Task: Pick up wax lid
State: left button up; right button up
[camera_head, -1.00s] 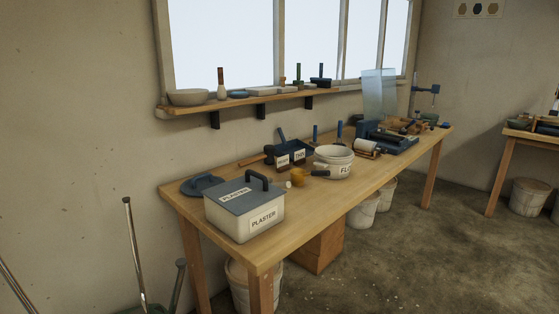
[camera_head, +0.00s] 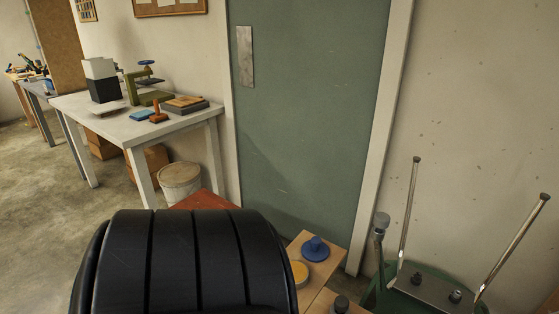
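A blue round lid with a knob (camera_head: 315,248) lies on a light wooden surface (camera_head: 326,268) low in the head view, right of centre. It looks like the wax lid, but I see no label on it. A yellow round thing (camera_head: 299,272), perhaps wax, shows just in front of it, partly hidden by a black part of my own body. Neither of my grippers is in view.
A green door (camera_head: 310,110) stands behind. A white table (camera_head: 75,103) at the left holds a green press (camera_head: 148,88) and blocks. A lidded bucket (camera_head: 180,182) stands on the floor. A green machine with metal rods (camera_head: 425,285) is at the lower right.

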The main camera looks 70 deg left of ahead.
aim_at(314, 250)
jog(key=u, duration=2.05)
jog(key=i+j, duration=0.3)
jog(key=j, duration=0.15)
jog(key=i+j+z, duration=0.25)
jog(key=j+z, duration=0.3)
jog(key=i+j+z, duration=0.25)
jog(key=k+j, duration=0.1)
